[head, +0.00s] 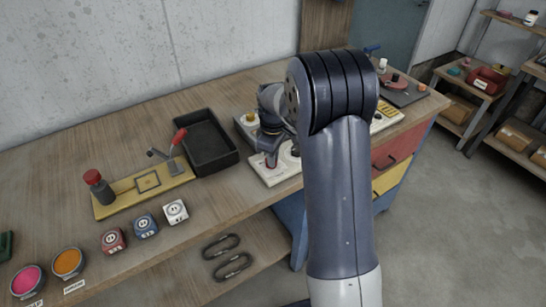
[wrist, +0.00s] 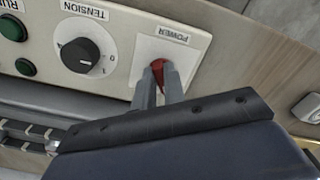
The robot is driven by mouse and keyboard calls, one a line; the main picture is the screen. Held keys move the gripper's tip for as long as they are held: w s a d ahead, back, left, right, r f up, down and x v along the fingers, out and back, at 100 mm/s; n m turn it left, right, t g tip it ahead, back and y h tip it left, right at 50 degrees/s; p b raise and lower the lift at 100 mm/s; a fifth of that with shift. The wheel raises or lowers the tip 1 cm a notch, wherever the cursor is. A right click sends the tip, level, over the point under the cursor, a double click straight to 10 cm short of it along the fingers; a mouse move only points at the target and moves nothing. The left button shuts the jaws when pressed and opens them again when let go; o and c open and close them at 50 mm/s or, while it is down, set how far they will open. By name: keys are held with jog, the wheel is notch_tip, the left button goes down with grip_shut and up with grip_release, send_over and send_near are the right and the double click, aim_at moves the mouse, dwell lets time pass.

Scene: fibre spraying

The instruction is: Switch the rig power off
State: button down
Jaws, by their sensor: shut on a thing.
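The red power switch (wrist: 158,70) sits on a white plate labelled POWER (wrist: 178,48) on the light control panel (wrist: 115,27). My gripper (wrist: 160,78) has its two grey fingers closed on either side of the red switch. The fingers hide part of it, and I cannot tell its exact position. In the head view my gripper (head: 271,158) reaches down to the panel (head: 268,178) near the bench's front edge. My arm covers the panel's right part.
Beside the switch are a black TENSION knob (wrist: 80,49) and green buttons (wrist: 12,28). Left on the bench are a black tray (head: 207,160), a yellow plate (head: 118,204) with a red-handled lever (head: 179,137), small boxes (head: 145,226) and powder bowls (head: 67,262).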

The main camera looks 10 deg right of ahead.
jog(key=shift+n, duration=0.3)
jog(key=c, duration=1.5)
grip_release()
notch_tip(320, 180, up, 11)
jog(key=shift+f+b, duration=0.1)
jog(key=shift+b, duration=0.25)
notch_tip(320, 180, down, 11)
jog(key=shift+r+p, duration=0.1)
jog(key=shift+p, duration=0.25)
jog(key=shift+r, duration=0.1)
